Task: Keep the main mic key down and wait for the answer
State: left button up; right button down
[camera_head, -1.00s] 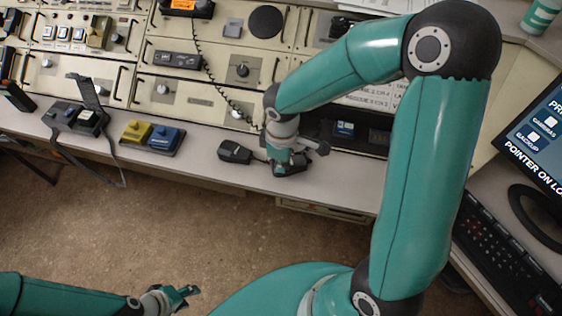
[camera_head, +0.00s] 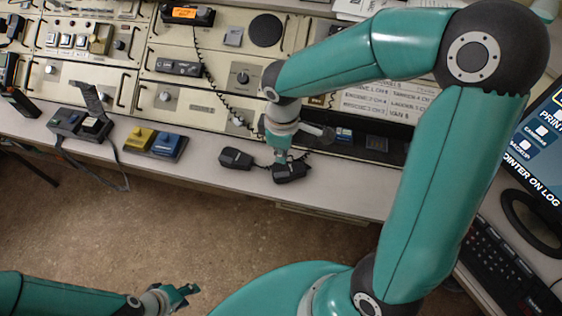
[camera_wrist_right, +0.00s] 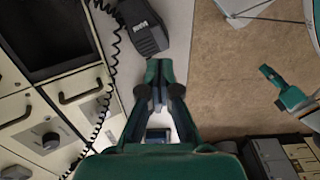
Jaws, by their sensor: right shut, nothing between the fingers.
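A black hand mic (camera_head: 290,171) with a coiled cord lies on the desk ledge below my right gripper (camera_head: 281,160). My right gripper is shut and empty, pointing down at the mic's left end; I cannot tell if it touches. In the right wrist view a black mic (camera_wrist_right: 146,36) lies just beyond the closed fingertips (camera_wrist_right: 158,66). A second black handset (camera_head: 236,158) lies to the left. I cannot tell which one is the main mic, and no pressed key can be made out. My left gripper (camera_head: 184,291) hangs over the floor, away from the desk; its jaws are too small to judge.
A box with a yellow and a blue key (camera_head: 155,141) and a dark desk unit (camera_head: 80,124) with an upright piece stand on the ledge at left. Console panels (camera_head: 200,100) rise behind. A keyboard (camera_head: 510,265) and monitor (camera_head: 540,150) are at right.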

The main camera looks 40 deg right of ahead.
notch_tip(320, 180, up, 6)
jog(key=shift+w+f, duration=0.1)
dwell(0.6)
